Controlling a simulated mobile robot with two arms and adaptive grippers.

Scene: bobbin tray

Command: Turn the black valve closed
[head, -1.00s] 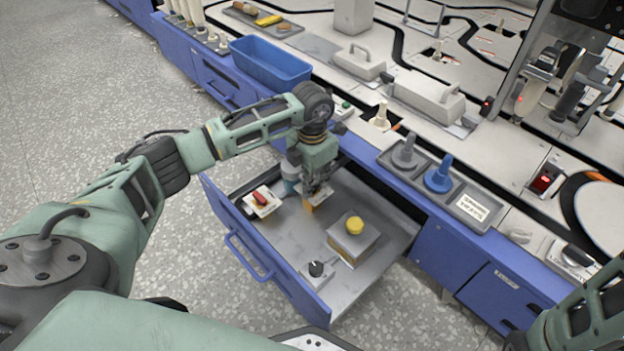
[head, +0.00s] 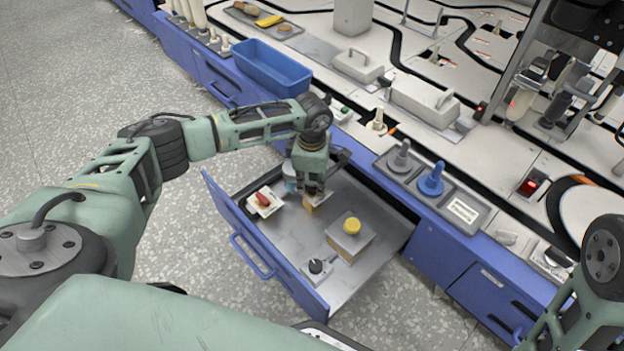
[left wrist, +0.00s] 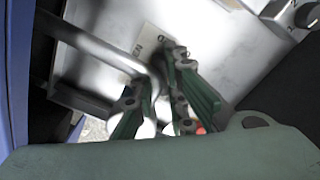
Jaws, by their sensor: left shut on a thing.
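My left gripper (head: 312,197) reaches down into the open drawer (head: 285,238). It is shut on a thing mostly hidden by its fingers. A small yellow-orange block (head: 311,205) shows just below the fingertips. In the left wrist view the green fingers (left wrist: 158,100) stand around the end of a bent grey bar (left wrist: 105,48), above a pale labelled plate (left wrist: 150,42). A black knob (head: 316,266) on a white plate sits at the drawer's front corner, apart from the gripper. I cannot tell whether it is the black valve. My right gripper is out of view.
In the drawer are a red switch (head: 263,199) on a white plate and a box with a yellow button (head: 351,226). A grey-blue cylinder (head: 290,172) stands close left of the gripper. A grey tray (head: 392,172) with grey and blue pegs lies on the counter.

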